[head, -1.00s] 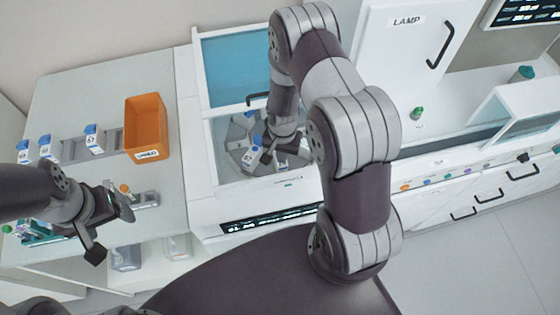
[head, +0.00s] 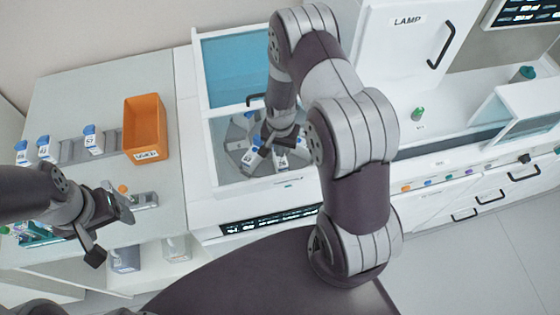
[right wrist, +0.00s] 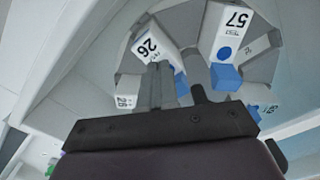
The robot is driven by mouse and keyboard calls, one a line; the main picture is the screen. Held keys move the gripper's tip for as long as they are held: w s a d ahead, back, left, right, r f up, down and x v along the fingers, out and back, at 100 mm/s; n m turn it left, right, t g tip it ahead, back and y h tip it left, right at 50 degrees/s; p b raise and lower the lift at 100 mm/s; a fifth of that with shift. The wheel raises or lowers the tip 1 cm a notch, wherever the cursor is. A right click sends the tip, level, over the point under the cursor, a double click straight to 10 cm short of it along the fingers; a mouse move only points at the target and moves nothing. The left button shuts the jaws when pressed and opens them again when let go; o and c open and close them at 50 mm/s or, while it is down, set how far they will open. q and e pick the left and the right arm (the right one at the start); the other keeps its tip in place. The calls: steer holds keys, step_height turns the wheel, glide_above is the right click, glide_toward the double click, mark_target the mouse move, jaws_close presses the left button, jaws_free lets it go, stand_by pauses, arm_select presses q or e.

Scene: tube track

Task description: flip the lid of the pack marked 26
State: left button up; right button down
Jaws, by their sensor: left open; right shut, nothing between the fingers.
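The pack marked 26 (right wrist: 148,46) is in the right wrist view, white with its number on the near face. Its blue lid (right wrist: 181,80) shows only partly beside my fingers. My right gripper (right wrist: 178,80) is shut and empty, its fingers right by that lid; contact cannot be told. In the head view my right gripper (head: 270,136) is down inside the glass-fronted machine, over the round rack. A white pack (head: 281,160) stands just in front of it, its label too small to read surely. My left gripper (head: 112,222) is open and empty over the left counter's front edge.
The machine's walls (head: 205,165) enclose the rack (head: 236,136). An orange bin (head: 146,128) and several packs stand on the left counter (head: 95,85).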

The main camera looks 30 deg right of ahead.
steer(key=shift+w, duration=0.35)
steer(key=shift+r, duration=0.1)
step_height(320, 180, up, 7)
steer(key=p, duration=0.5)
stand_by(0.6)
